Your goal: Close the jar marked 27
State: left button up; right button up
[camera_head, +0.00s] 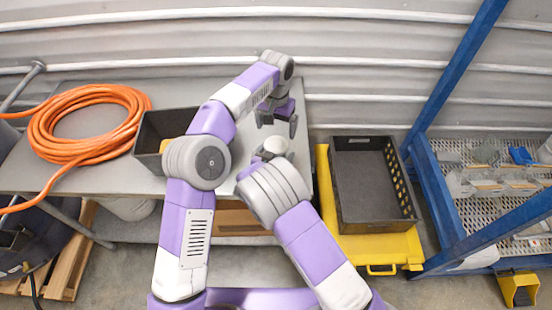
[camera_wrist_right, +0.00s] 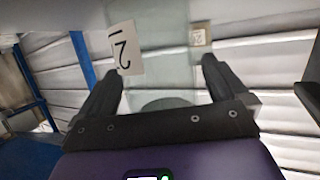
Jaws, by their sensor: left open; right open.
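In the right wrist view, a clear, see-through jar (camera_wrist_right: 165,50) stands between the fingers of my right gripper (camera_wrist_right: 160,75). A white label (camera_wrist_right: 125,60) on it shows a 2 and part of another stroke; I cannot read the full number. My right gripper is open around the jar, and I cannot tell if it touches. In the head view its fingers are mostly hidden by my right arm. A pale round thing (camera_head: 276,146) shows just past that wrist; I cannot tell if it is a lid. My left gripper (camera_head: 278,121) is open and empty above the table, just beyond it.
The grey table (camera_head: 90,180) holds an orange hose coil (camera_head: 85,150) and a dark bin (camera_head: 150,135), partly behind my left arm. Right of the table, a black crate (camera_head: 370,185) sits on a yellow stand (camera_head: 385,247). A blue-framed rack (camera_head: 430,190) stands further right.

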aim_at(276, 144)
jog(key=shift+w, duration=0.1)
jog(key=c, duration=1.6)
jog(key=shift+c, duration=0.9)
pick_arm(q)
jog(key=shift+s+d+f, duration=0.1)
jog(key=shift+f, duration=0.05)
pick_arm(e)
grip_shut()
pick_arm(q)
jog(key=shift+r, duration=0.2)
jog(key=shift+f, duration=4.05)
